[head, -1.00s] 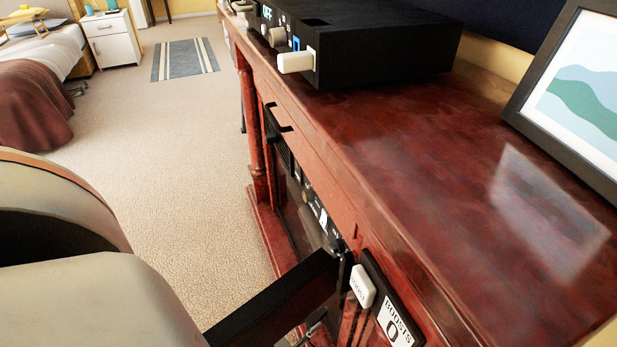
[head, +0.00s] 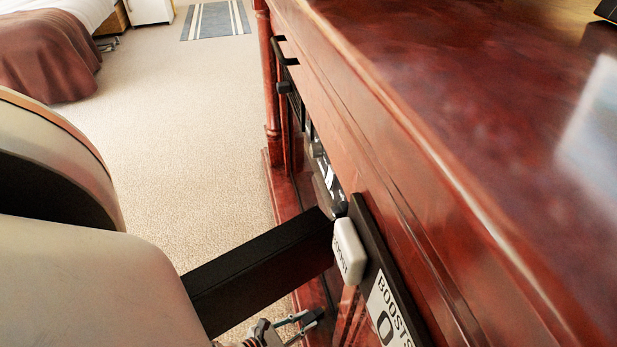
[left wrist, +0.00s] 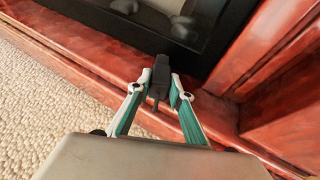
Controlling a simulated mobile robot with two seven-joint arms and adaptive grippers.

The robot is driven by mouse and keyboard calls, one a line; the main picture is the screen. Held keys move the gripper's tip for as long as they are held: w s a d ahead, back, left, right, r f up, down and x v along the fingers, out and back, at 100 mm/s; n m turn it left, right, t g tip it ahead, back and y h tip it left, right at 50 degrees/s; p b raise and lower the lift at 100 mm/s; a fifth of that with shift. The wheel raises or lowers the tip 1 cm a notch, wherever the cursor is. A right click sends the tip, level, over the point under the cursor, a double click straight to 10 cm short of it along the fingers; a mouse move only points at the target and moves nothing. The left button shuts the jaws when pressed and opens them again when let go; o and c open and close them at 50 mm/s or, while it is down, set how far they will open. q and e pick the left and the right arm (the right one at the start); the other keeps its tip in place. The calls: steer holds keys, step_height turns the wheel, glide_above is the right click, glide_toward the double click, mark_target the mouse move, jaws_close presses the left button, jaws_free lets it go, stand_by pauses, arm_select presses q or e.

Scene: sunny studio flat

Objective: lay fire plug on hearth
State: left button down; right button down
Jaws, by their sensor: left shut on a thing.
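The fire plug (left wrist: 160,75) is a dark, small block in the left wrist view. My left gripper (left wrist: 160,88) has teal and white fingers, shut on the plug from both sides. The hearth (left wrist: 105,62) is a glossy red-brown ledge at the foot of the fireplace. The plug shows in front of the ledge; I cannot tell whether it touches it. In the head view the left gripper (head: 292,326) is low at the bottom edge, beside the fireplace, and its plug is hard to make out. The hearth edge (head: 283,205) also shows there. My right gripper is not in view.
A black bar (head: 260,270) juts from the fireplace front above the left gripper. A white switch (head: 348,250) and a "BOOSTS 0" panel (head: 388,305) are beside it. The red mantel top (head: 450,80) overhangs at right. Beige carpet (head: 190,150) is clear to the left.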

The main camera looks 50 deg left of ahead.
arm_select(q)
steer(key=shift+w, duration=0.1)
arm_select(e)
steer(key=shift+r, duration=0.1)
arm_select(q)
steer(key=c, duration=2.1)
jaws_free()
steer(key=shift+f, duration=0.1)
steer(key=shift+o, duration=1.4)
